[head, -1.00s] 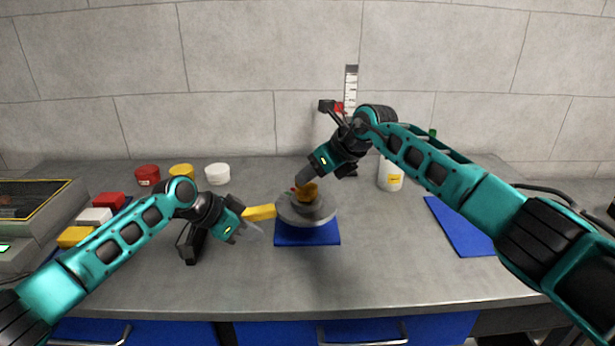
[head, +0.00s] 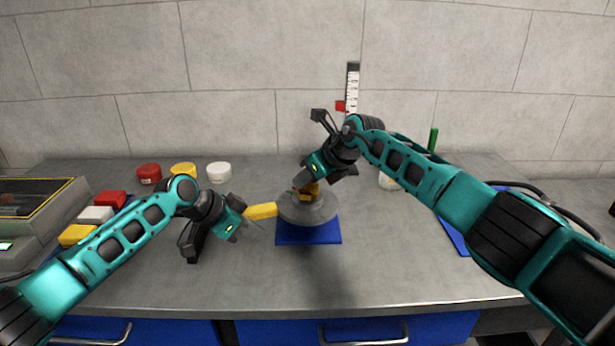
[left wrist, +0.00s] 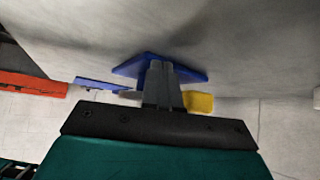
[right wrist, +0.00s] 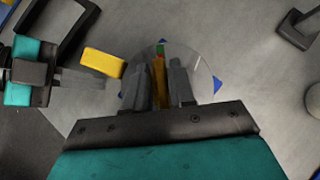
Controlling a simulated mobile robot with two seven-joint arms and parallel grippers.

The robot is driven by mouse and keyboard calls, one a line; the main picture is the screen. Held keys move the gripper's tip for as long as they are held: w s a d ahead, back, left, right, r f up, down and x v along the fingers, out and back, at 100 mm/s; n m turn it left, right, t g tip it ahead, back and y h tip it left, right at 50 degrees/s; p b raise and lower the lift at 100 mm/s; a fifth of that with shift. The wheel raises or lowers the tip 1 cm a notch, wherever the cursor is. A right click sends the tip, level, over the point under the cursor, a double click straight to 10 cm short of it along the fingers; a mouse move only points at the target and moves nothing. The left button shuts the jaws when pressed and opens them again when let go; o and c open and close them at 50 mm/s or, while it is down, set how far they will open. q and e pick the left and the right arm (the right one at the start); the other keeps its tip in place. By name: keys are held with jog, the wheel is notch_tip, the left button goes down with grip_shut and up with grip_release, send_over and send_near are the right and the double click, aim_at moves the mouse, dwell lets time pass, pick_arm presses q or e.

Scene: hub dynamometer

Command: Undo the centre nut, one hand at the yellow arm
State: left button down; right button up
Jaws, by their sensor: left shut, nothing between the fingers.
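The hub (head: 318,212) is a grey round disc standing over a blue mat. The brass-coloured centre nut (head: 308,190) is on its top, partly hidden by my right gripper (head: 302,187). In the right wrist view the two fingers (right wrist: 161,85) stand on either side of the nut (right wrist: 158,95), which fills the gap between them. A yellow arm (head: 262,210) sticks out from the hub to the left. My left gripper (head: 250,228) is shut and empty, just in front of the yellow arm. In the left wrist view its fingers (left wrist: 160,82) are beside the yellow arm (left wrist: 198,102).
Red (head: 149,174), yellow (head: 183,170) and white (head: 219,172) round containers stand at the back left. Coloured blocks (head: 96,214) lie at the left. An upright scale (head: 352,90) stands behind the hub. The bench front (head: 300,285) is clear.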

aim_at(250, 217)
grip_shut()
pick_arm(q)
jog(key=shift+w+a, duration=0.25)
jog(key=shift+w, duration=0.5)
jog(key=shift+w+a, duration=0.2)
jog(key=shift+w, duration=0.65)
jog(key=shift+w+a+r, duration=0.1)
jog(key=shift+w, duration=1.2)
